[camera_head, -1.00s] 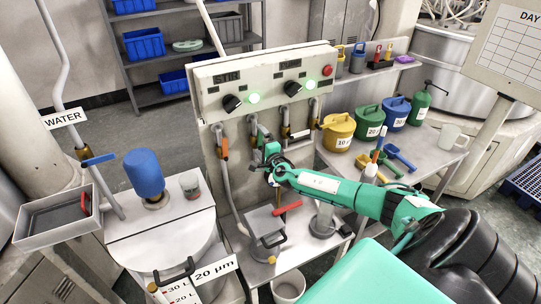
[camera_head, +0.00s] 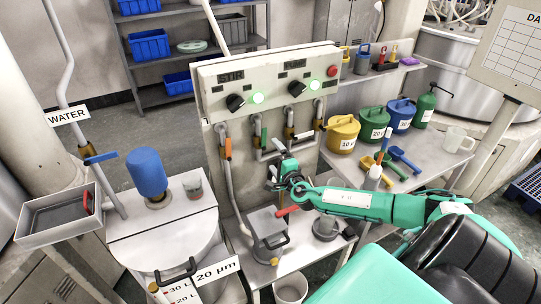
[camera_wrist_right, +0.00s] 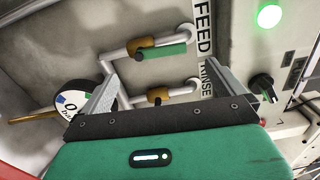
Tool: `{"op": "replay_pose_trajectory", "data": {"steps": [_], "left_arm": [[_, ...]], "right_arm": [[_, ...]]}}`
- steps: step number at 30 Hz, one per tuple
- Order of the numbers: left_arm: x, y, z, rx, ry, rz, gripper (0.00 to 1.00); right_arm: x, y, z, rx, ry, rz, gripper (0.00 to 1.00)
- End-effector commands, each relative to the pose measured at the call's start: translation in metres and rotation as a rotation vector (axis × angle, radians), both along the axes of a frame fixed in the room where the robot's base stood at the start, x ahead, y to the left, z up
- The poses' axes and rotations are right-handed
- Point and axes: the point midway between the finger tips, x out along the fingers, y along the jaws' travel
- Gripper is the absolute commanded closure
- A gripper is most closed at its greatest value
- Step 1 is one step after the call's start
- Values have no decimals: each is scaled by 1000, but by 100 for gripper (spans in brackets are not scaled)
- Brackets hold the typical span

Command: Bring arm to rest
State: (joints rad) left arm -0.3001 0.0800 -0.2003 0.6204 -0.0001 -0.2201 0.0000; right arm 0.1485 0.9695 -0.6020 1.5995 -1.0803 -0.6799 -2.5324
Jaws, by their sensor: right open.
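My right arm, green with a black base section, reaches in from the right in the head view. Its gripper (camera_head: 283,178) hangs in front of the lower part of the valve panel, above the small bench. In the right wrist view the two grey fingers of the gripper (camera_wrist_right: 163,80) stand wide apart with nothing between them. Beyond them are a green-handled valve (camera_wrist_right: 165,51) by the FEED label and a second valve (camera_wrist_right: 172,92) by the RINSE label; the fingers appear clear of both. My left gripper is not in view.
The control panel (camera_head: 222,95) has two lit green lamps. A lidded grey box (camera_head: 262,222) with a red handle stands below the gripper. Coloured cans, including a yellow one (camera_head: 342,134), stand on the right bench.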

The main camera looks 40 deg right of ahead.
Motion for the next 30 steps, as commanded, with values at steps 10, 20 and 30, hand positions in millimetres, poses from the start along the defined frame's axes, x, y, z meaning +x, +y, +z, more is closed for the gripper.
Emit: {"op": "replay_pose_trajectory", "data": {"steps": [10, 20, 30], "left_arm": [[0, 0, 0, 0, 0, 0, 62], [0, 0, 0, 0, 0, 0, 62], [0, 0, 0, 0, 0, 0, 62]], "right_arm": [[-2, 5, -3, 46, -6, -5, 0], [-57, 84, -43, 986, -154, -206, 0], [-155, 161, -81, 2088, -453, -730, 0]]}}
